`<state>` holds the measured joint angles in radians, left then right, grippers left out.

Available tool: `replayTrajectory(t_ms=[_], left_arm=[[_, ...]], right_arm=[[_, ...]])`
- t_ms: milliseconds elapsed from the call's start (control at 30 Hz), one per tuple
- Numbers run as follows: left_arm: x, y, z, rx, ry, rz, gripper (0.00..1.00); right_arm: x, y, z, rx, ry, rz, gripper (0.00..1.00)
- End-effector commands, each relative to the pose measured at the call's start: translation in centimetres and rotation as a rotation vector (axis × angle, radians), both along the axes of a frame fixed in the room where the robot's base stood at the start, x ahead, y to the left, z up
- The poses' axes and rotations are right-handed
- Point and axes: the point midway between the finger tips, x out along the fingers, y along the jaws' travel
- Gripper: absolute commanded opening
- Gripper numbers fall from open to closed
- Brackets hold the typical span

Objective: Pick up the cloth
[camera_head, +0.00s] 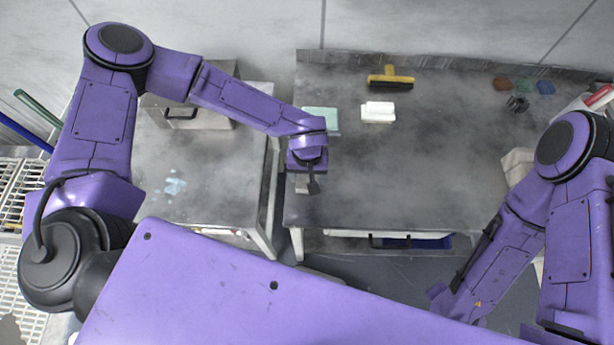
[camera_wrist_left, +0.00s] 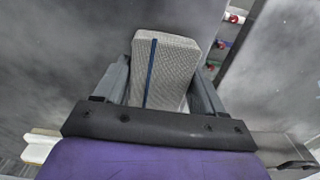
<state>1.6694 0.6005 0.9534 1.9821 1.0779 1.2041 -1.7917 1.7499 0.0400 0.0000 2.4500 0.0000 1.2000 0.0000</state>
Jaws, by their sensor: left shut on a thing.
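The cloth (camera_wrist_left: 174,76) is a pale grey, folded, textured piece with a dark blue stripe, seen in the left wrist view. My left gripper (camera_wrist_left: 160,92) is shut on it, with one finger against each side. In the head view, my left gripper (camera_head: 312,187) is at the left edge of the right-hand metal table, near its front corner. Only a small pale bit of the cloth (camera_head: 301,183) shows there beside the gripper. My right arm hangs at the right; its fingers are hidden.
On the right-hand table (camera_head: 440,150) are a pale green pad (camera_head: 322,120), a white block (camera_head: 378,112), a yellow-handled brush (camera_head: 390,77) and small coloured pads (camera_head: 525,87). A metal box (camera_head: 190,112) stands on the left table. A gap separates the tables. The right table's middle is clear.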

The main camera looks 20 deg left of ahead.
Motion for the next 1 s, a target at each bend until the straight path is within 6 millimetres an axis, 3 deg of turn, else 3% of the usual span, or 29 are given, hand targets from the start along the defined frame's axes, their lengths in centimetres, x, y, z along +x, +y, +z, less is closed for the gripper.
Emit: replayTrajectory(t_ms=[67, 300, 433, 467, 500, 700, 833, 1000], left_arm=[[-0.2, 0.2, 1.7, -0.002, -0.005, -0.002, 0.35], [-5.1, 2.5, 7.5, -0.002, -0.004, 0.0, 0.35], [-8.4, 4.1, 9.0, -0.003, -0.004, 0.001, 0.35], [-9.1, 4.3, 9.8, -0.002, -0.002, 0.001, 0.35], [-9.5, 4.5, 10.8, 0.001, 0.002, -0.001, 0.35], [-11.4, 5.5, 11.7, 0.003, 0.003, 0.001, 0.35], [-12.1, 5.8, 11.7, 0.003, 0.003, 0.001, 0.35], [-12.6, 6.1, 11.3, 0.001, 0.001, 0.001, 0.35]], right_arm=[[0.0, 0.0, -0.4, 0.0, 0.0, 0.0, 0.43], [0.0, 0.0, -1.2, 0.0, 0.0, 0.0, 0.43], [0.0, 0.0, -1.6, 0.0, 0.0, 0.0, 0.43], [0.0, 0.0, -0.9, 0.0, 0.0, 0.0, 0.43], [0.0, 0.0, 1.2, 0.001, 0.001, 0.0, 0.43], [0.0, 0.0, 5.8, -0.001, -0.001, 0.0, 0.43], [0.0, 0.0, 7.6, 0.0, 0.0, 0.0, 0.43], [0.0, 0.0, 8.4, 0.0, 0.0, 0.0, 0.43]])
